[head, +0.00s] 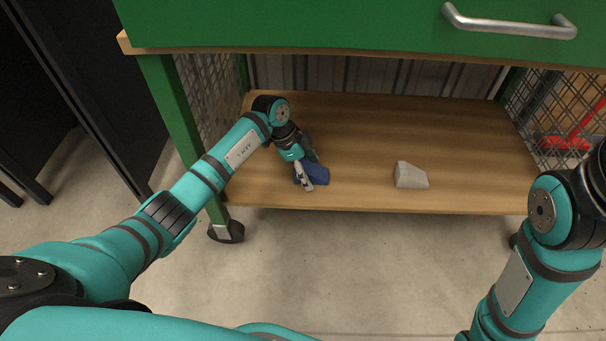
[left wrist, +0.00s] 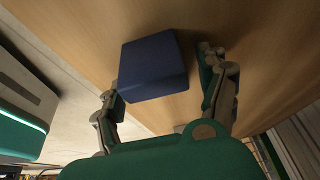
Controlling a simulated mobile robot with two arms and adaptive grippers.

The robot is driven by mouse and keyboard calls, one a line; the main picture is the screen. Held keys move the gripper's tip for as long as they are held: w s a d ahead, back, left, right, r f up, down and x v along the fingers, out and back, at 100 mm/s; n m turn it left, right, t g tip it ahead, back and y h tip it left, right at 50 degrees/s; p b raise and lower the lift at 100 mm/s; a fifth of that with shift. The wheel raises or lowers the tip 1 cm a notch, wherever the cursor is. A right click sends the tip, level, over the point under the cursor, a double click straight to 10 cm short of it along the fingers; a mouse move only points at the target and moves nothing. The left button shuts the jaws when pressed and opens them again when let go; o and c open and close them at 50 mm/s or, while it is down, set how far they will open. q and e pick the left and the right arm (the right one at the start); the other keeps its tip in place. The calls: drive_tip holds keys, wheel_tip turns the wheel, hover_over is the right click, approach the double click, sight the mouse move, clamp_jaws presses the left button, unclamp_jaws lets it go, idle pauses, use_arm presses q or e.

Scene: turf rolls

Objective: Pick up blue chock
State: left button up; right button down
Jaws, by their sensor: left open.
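The blue chock (head: 316,175) lies on the lower wooden shelf of the green cart, near its front edge, left of the middle. My left gripper (head: 306,172) reaches in over it and partly hides it. In the left wrist view the chock (left wrist: 153,68) sits between the two spread fingers of the open gripper (left wrist: 166,85). It is close to the left finger, and a gap shows between it and the right finger. Whether the left finger touches it I cannot tell. My right arm shows at the right edge of the head view, but its gripper is out of view.
A light grey chock (head: 410,176) lies on the same wooden shelf (head: 360,130), to the right. The green drawer front (head: 340,25) overhangs the shelf. The shelf between the chocks is clear.

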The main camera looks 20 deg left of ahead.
use_arm(q)
drive_tip(key=c, duration=1.4)
drive_tip(key=shift+c, duration=0.3)
drive_tip(key=shift+r, duration=0.15)
